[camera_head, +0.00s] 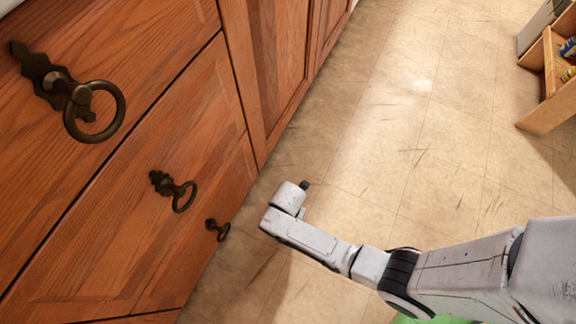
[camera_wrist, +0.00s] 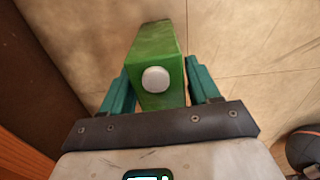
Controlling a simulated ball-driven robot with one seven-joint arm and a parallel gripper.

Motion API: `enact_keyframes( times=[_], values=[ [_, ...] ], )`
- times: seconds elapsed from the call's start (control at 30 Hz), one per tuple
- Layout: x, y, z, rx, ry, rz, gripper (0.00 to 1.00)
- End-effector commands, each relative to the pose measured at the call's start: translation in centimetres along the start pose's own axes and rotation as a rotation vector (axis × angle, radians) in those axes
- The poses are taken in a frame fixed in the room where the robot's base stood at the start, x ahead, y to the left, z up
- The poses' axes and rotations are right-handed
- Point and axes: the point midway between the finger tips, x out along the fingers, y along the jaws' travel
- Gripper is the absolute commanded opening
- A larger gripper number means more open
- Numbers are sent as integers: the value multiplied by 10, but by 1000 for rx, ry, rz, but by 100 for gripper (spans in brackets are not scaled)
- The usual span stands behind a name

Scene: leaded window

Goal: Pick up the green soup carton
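The green soup carton (camera_wrist: 157,50) shows in the wrist view, with a round white cap on the face toward the camera. My gripper (camera_wrist: 161,80) has its two teal fingers against the carton's left and right sides, shut on it. The carton's lower part sits between the fingers, and its far end extends beyond them over the tan floor. I cannot tell whether it touches the floor. In the head view my arm reaches low beside the cabinet. The carton and fingers cannot be made out there.
A wooden cabinet (camera_head: 115,180) with dark ring handles fills the left of the head view, close to my arm's end. A wooden shelf unit (camera_head: 546,118) with small items stands at the upper right. The tiled floor (camera_head: 410,130) between them is clear.

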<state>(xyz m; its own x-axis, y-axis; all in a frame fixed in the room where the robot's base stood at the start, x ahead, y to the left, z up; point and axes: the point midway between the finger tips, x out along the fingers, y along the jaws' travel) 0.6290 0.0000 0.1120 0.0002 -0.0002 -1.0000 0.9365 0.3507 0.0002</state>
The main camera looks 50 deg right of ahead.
Motion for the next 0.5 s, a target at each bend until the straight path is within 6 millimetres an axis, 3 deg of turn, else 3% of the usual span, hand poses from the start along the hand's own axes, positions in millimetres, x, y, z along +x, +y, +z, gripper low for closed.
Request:
enact_keyframes(
  times=[0.07,0.4,0.5],
  values=[
    [0,0,0,0,0,0,53],
    [0,0,0,0,0,0,20],
    [0,0,0,0,0,0,18]
  ],
)
